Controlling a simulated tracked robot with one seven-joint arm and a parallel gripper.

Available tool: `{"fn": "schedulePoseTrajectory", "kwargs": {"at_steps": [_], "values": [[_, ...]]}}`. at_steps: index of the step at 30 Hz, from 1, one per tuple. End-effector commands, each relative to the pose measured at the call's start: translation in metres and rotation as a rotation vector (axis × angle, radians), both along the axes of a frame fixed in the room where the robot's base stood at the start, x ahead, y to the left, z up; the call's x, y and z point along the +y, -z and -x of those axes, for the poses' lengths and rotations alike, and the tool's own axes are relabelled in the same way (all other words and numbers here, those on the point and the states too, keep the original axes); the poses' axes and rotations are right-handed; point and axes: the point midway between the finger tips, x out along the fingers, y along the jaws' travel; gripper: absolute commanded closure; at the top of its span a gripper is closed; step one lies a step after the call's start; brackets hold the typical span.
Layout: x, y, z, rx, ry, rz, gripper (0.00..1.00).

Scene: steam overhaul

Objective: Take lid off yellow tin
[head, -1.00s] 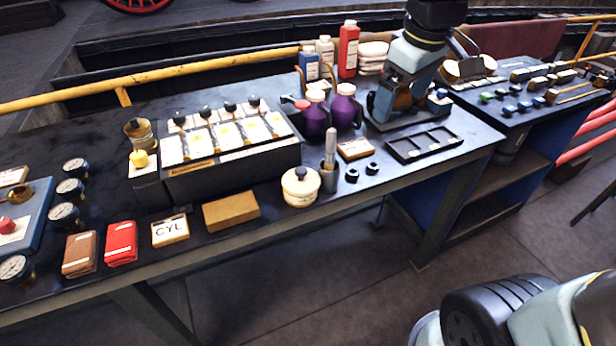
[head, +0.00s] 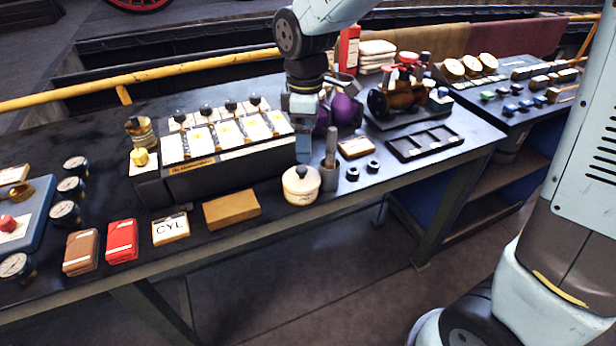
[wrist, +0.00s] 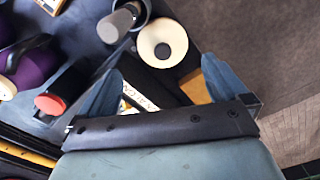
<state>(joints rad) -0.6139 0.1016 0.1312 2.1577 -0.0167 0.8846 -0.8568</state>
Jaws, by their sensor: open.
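The tin (head: 301,190) is a round, pale cream-yellow pot near the front edge of the workbench. Its lid (head: 300,178) is on and has a dark knob on top. In the wrist view the lid (wrist: 150,46) shows from above as a cream disc with the dark knob, just beyond the fingertips. My gripper (head: 303,156) points down, above and slightly behind the tin, apart from it. In the wrist view my gripper (wrist: 161,66) is open, with nothing held between its two blue-grey fingers.
A grey cup with a rod (head: 330,172) stands close to the tin's right. A tan block (head: 231,208) lies to its left. Behind are a sloped box with several black knobs (head: 225,150) and purple bottles (head: 345,110).

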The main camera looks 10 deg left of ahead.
Motion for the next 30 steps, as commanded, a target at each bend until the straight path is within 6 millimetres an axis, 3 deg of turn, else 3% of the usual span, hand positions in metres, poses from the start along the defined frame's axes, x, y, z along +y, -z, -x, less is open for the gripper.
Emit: {"fn": "schedulePoseTrajectory", "kwargs": {"at_steps": [6, 14, 24, 30], "values": [[0.000, 0.033, 0.000, 0.001, 0.001, 0.001, 0.00], [0.002, 0.048, 0.000, 0.000, 0.001, 0.000, 0.00], [0.010, 0.088, 0.001, 0.000, 0.001, 0.001, 0.00], [0.010, 0.095, 0.001, -0.001, 0.001, -0.001, 0.00]]}}
